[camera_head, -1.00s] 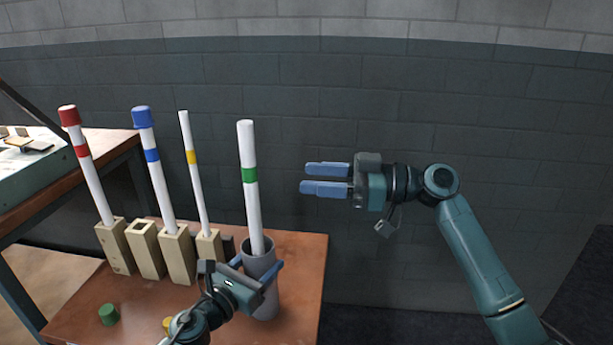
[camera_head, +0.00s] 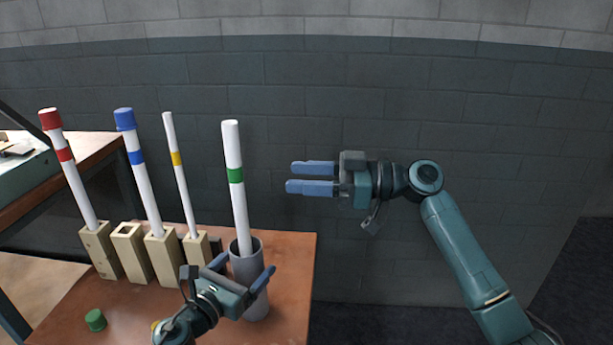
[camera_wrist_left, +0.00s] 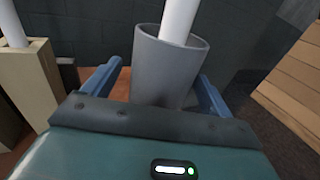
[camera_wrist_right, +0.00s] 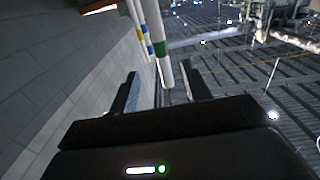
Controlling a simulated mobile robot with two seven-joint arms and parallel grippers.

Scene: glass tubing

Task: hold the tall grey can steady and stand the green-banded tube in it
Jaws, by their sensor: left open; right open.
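The green-banded tube (camera_head: 238,205) stands in the tall grey can (camera_head: 250,300), leaning slightly, with its lower end hidden inside. The can stands on the brown table. My left gripper (camera_head: 244,272) is open, its fingers on either side of the can; in the left wrist view the can (camera_wrist_left: 160,75) shows between the fingers with gaps beside it. My right gripper (camera_head: 314,178) is open and empty, to the right of the tube and apart from it. In the right wrist view the tube (camera_wrist_right: 155,30) shows beyond the open fingers.
Wooden block holders (camera_head: 101,252) stand left of the can. They hold a red-banded tube (camera_head: 72,175), a blue-banded tube (camera_head: 141,175) and a yellow-banded tube (camera_head: 179,175); one is empty. A green cap (camera_head: 95,320) lies at the front left. A block wall stands behind.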

